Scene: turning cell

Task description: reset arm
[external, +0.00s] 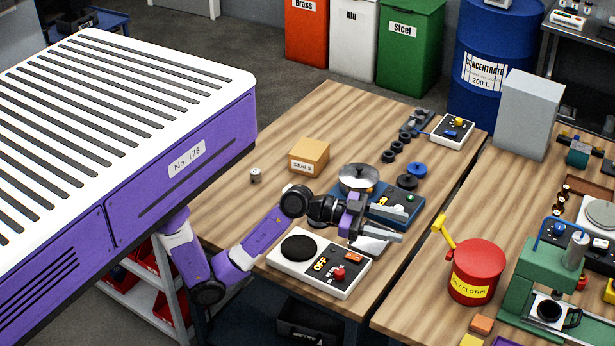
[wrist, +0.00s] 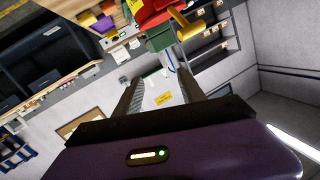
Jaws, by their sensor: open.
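My gripper (external: 394,223) is open over the front right part of the nearer wooden table (external: 235,215). In the external view my purple and black arm reaches it from the lower left, low over the table. In the wrist view both fingers of my gripper (wrist: 160,92) stand apart. I see nothing held between them, only background of the room.
A white panel with a black disc (external: 298,248) lies in front of my gripper. A blue unit (external: 402,209) with a metal lidded pan (external: 358,178) stands behind it. A SEALS box (external: 309,156) is further left. A red can (external: 475,272) stands on the right table.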

